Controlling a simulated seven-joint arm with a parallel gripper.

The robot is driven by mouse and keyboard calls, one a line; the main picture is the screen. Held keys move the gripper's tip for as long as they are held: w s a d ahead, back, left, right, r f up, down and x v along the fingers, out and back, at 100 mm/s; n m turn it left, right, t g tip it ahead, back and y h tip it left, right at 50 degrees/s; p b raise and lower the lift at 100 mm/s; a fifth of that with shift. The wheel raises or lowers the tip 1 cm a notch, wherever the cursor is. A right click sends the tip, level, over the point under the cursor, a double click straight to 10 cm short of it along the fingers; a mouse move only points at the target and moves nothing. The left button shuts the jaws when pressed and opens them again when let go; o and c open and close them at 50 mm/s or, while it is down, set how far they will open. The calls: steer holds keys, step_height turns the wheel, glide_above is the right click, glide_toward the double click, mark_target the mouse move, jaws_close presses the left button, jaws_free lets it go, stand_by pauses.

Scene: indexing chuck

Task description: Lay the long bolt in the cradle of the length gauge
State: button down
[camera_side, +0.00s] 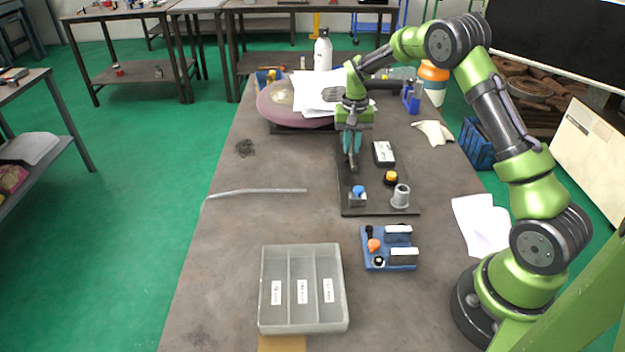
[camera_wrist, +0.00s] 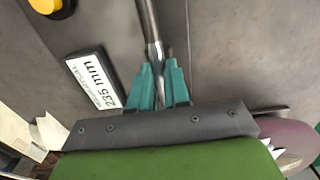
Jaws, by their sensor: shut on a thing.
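My gripper (camera_wrist: 161,88) is shut on the long bolt (camera_wrist: 152,28), a slim grey metal rod. In the wrist view the bolt runs from between the teal fingers toward the top edge, with a thicker band part way along. In the side view my gripper (camera_side: 352,145) is over the left far part of a dark base plate (camera_side: 378,209), and the bolt (camera_side: 352,163) shows small below the fingers. A readout marked 235 mm (camera_wrist: 92,78) is beside the bolt; it also shows in the side view (camera_side: 384,153). The cradle cannot be made out clearly.
The plate bears a yellow button (camera_side: 391,178), a blue-topped block (camera_side: 358,196) and a grey cylinder (camera_side: 400,197). A blue fixture (camera_side: 388,262) and a three-compartment tray (camera_side: 303,328) stand nearer. A thin rod (camera_side: 257,191) lies left. Papers and a mauve disc (camera_side: 277,110) are behind.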

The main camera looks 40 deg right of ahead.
steer(key=shift+f, duration=0.55)
steer(key=c, duration=1)
jaws_free()
step_height(320, 180, up, 17)
